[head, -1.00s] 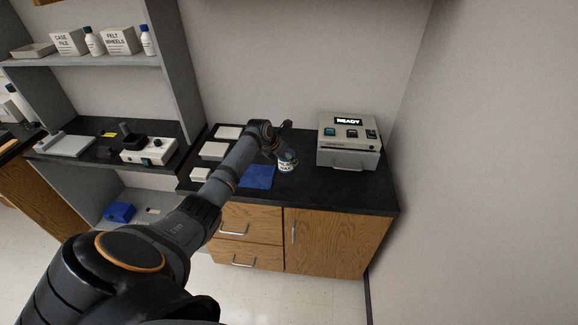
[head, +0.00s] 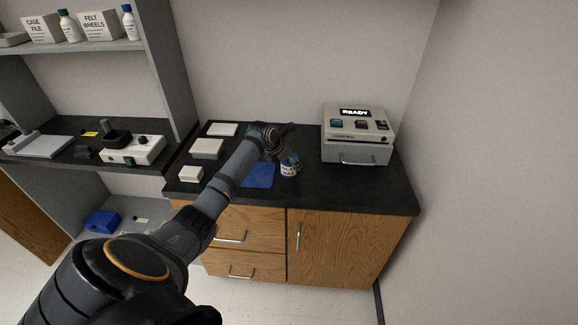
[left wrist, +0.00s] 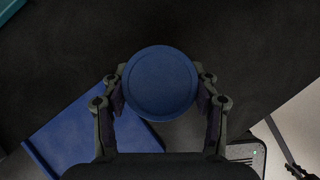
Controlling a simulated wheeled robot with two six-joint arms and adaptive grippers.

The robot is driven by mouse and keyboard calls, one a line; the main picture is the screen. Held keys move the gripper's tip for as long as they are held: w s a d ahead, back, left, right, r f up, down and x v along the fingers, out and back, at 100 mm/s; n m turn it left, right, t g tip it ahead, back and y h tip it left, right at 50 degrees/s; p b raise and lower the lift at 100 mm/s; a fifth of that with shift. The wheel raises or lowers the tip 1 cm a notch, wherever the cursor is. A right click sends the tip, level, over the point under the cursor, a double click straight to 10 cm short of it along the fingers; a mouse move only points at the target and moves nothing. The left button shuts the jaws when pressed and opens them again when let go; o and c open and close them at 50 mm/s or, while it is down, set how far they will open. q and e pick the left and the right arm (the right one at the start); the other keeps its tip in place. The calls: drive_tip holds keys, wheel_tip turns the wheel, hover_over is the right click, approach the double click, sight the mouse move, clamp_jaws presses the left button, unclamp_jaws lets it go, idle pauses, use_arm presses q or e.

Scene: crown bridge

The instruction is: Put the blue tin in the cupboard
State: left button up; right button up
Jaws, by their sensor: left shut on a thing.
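In the left wrist view the round blue lid (left wrist: 160,84) sits between the two fingers of the left gripper (left wrist: 162,100). I cannot tell whether the tin touches the counter. The cupboard (head: 335,247) is the wooden unit below the counter, and its door with a vertical handle is closed. My right gripper is not in view.
A grey machine reading READY (head: 357,135) stands right of the tin. A blue mat (head: 258,176) lies left of it, with several white boxes (head: 207,149) farther left. Wooden drawers (head: 238,270) adjoin the cupboard door. A wall closes off the right side.

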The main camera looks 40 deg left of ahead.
use_arm(q)
drive_tip(key=shift+d+r, duration=0.15)
drive_tip(key=shift+d, duration=0.05)
drive_tip(key=o, duration=1.4)
drive_tip(key=shift+a+f, duration=0.1)
drive_tip(key=shift+f, duration=0.1)
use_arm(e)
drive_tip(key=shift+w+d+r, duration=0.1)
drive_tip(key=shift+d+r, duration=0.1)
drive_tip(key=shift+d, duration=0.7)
use_arm(q)
drive_tip(key=shift+r, duration=0.1)
drive_tip(key=p+v, duration=0.1)
drive_tip(key=v, duration=0.1)
drive_tip(key=p+v, duration=0.1)
drive_tip(key=v, duration=0.2)
drive_tip(key=shift+w+r+p, duration=0.2)
drive_tip(key=shift+w+p, duration=0.1)
drive_tip(key=shift+p, duration=0.1)
drive_tip(key=p+v, duration=0.7)
drive_tip(key=p, duration=0.6)
drive_tip(key=shift+s, duration=0.25)
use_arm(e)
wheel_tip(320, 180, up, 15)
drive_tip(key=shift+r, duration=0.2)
